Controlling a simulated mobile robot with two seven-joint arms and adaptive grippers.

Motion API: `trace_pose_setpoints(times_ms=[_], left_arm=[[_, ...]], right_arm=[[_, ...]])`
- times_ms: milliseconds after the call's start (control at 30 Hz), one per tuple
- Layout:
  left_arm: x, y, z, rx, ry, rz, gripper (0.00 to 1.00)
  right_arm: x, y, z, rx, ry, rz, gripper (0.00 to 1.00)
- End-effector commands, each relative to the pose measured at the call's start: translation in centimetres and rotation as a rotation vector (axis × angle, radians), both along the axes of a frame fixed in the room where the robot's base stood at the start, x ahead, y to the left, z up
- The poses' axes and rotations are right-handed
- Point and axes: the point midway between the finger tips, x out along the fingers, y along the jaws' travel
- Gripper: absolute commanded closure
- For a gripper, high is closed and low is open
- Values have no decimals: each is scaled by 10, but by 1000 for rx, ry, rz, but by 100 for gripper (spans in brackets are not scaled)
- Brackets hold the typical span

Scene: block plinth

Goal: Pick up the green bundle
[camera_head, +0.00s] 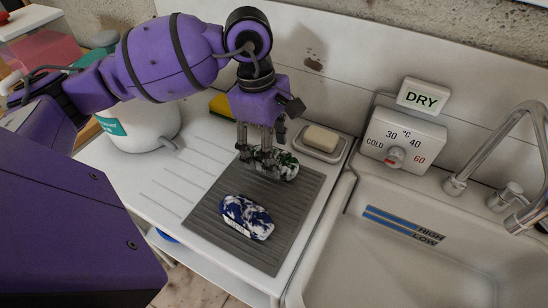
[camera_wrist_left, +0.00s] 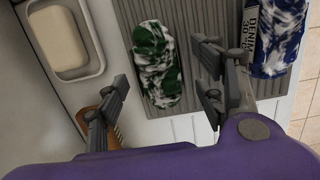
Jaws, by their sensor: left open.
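The green bundle (camera_head: 289,170), green-and-white mottled cloth, lies on the far part of the grey ribbed mat (camera_head: 205,212), partly hidden by my left gripper (camera_head: 261,157) in the head view. In the left wrist view the green bundle (camera_wrist_left: 157,65) appears between the separated fingers of my left gripper (camera_wrist_left: 162,85), with gaps on both sides. The gripper is open and empty. From these views I cannot tell how far the fingertips are above the mat. My right gripper is not in view.
A blue-and-white bundle (camera_head: 246,217) with a label lies nearer on the mat. A soap bar in a dish (camera_head: 320,142) is just behind the green bundle. A white container (camera_head: 140,130) stands left; the sink (camera_head: 400,260) is right.

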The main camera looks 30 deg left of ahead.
Motion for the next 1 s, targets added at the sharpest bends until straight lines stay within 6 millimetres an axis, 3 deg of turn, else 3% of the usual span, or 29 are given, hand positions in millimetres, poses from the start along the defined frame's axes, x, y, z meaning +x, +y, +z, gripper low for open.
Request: trace_pose_setpoints(times_ms=[200,500,933,1000], left_arm=[[0,-6,-29,-1,1,2,37],[0,-7,-33,-1,0,1,38],[0,-7,-32,0,0,1,95],[0,-7,-32,-1,-1,0,95]], right_arm=[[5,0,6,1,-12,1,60],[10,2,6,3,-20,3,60],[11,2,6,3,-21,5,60],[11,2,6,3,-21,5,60]])
